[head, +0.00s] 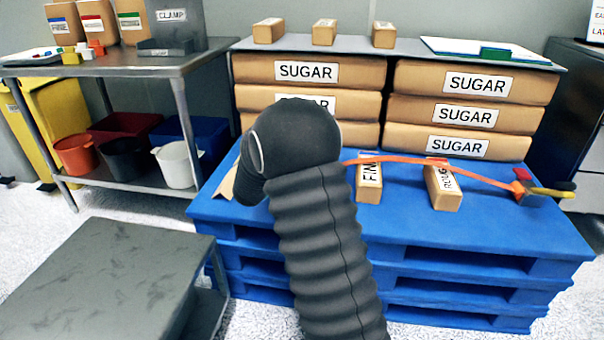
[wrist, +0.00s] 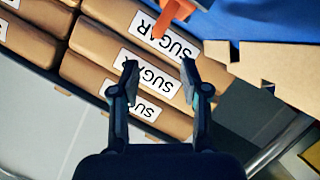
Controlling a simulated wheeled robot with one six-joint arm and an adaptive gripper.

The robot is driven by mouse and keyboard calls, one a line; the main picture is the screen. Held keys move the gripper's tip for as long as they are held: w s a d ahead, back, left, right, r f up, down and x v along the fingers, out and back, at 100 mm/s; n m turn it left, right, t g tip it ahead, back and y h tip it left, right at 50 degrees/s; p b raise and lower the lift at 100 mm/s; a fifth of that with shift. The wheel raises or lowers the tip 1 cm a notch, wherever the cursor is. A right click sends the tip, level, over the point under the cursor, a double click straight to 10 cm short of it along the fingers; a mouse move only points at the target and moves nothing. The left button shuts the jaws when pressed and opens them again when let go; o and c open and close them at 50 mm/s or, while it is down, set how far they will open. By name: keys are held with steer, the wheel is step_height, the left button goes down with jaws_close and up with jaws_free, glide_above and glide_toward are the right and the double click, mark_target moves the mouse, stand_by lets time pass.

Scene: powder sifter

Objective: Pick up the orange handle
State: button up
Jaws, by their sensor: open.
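A long, thin, curved orange handle (head: 480,176) stretches over the blue pallet (head: 400,225) in the head view, from beside my arm to a small grey block at the right. It passes over two small tan packages. An orange piece shows at the top of the wrist view (wrist: 173,12), beyond the fingertips; I cannot tell for certain that it is the same handle. My gripper (wrist: 159,72) is open, with nothing visible between its fingers, and apart from the orange piece. In the head view my dark, ribbed arm hides the gripper and the handle's left end.
Stacked SUGAR bags (head: 460,85) stand at the back of the pallet. Small packages (head: 369,182) lie in front of them. The grey block carries red, yellow and dark parts (head: 551,191). A metal table (head: 110,65) stands left, and a low grey surface (head: 110,275) in the left foreground.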

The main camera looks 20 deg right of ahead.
steer(key=x, duration=0.5)
steer(key=shift+w+d+f, duration=0.1)
steer(key=shift+d, duration=0.05)
steer(key=shift+p+x, duration=0.8)
steer(key=shift+x, duration=2.05)
steer(key=shift+d+f, duration=0.1)
steer(key=shift+f, duration=0.05)
jaws_close()
